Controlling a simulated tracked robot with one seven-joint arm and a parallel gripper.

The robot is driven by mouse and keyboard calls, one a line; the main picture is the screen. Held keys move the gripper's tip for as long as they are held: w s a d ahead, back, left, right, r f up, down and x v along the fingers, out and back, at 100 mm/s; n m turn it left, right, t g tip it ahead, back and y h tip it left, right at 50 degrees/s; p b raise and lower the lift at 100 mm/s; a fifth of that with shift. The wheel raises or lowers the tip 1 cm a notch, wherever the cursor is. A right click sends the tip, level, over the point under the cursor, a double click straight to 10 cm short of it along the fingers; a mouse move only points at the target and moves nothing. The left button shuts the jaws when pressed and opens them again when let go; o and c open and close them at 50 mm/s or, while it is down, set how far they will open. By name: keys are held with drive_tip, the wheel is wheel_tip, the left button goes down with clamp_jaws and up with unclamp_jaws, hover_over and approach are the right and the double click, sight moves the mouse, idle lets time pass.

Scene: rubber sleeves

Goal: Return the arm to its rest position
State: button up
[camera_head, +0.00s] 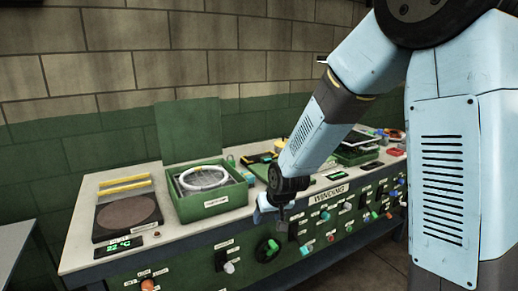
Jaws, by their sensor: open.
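My gripper (272,209) is at the end of my pale blue arm, which reaches down from the upper right. It is in front of the bench's front edge, near the middle of the control panel. It is small and dark in this view, and I see nothing held in it. The lower arm hides part of the bench top behind it.
The bench (85,225) carries a dark plate with a round pad (127,213), an open green box (212,206) with a white ring (203,178), and several items at right. Knobs and switches stick out of the front panel (335,215). A brick wall (200,60) stands behind.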

drive_tip(key=s+d+r+m+h, duration=0.1)
drive_tip(key=s+d+r, duration=0.4)
drive_tip(key=d+r, duration=0.15)
drive_tip(key=s+d+r+m, duration=0.1)
drive_tip(key=s+d+r, duration=0.45)
drive_tip(key=r, duration=0.25)
drive_tip(key=s+d+r, duration=0.3)
drive_tip(key=s+d, duration=0.1)
drive_tip(key=s, duration=0.3)
drive_tip(key=s+d+r+m+h, duration=0.1)
drive_tip(key=s+d+r, duration=0.2)
drive_tip(key=s, duration=0.3)
drive_tip(key=shift+s+d+r+h, duration=0.3)
drive_tip(key=shift+s+d, duration=0.05)
drive_tip(key=shift+d, duration=0.55)
